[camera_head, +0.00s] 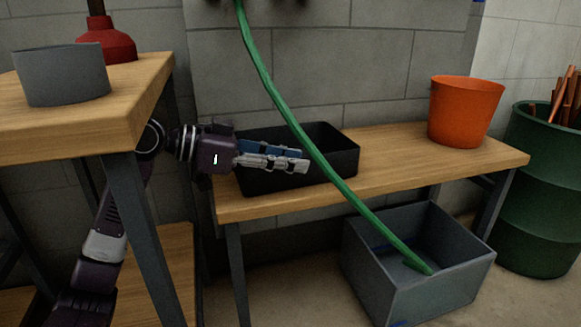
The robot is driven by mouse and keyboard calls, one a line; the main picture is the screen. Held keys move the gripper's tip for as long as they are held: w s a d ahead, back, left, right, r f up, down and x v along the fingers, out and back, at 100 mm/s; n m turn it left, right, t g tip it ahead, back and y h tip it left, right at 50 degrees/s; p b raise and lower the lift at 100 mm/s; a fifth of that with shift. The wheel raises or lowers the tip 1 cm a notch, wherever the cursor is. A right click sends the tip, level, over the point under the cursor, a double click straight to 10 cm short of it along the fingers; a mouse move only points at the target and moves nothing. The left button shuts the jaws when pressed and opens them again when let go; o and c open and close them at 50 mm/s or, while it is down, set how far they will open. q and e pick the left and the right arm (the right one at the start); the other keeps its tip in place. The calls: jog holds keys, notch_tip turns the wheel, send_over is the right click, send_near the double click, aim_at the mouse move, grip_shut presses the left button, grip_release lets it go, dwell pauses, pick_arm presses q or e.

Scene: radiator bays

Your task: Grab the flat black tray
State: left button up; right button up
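The black tray (338,165) is a dark, open, rectangular container on the wooden bench, near its left end. My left gripper (303,160) reaches in from the left, and its silver and blue fingers lie across the tray in the picture, hiding part of its front wall and inside. The fingers point right and look nearly level. I cannot tell whether they touch the tray or how far apart their tips are. My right gripper is not in view.
A green hose-like strand (285,110) hangs across the tray down into a grey box (440,300) on the floor. An orange pot (465,112) stands right on the bench (400,165). A nearer table (75,125) at left holds a grey container (62,77) and red plunger (107,42).

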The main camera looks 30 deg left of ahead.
pick_arm(q)
jog(key=shift+w+d+f, duration=0.1)
jog(key=shift+w+d, duration=0.1)
jog(key=shift+w, duration=0.05)
grip_shut()
dwell(0.3)
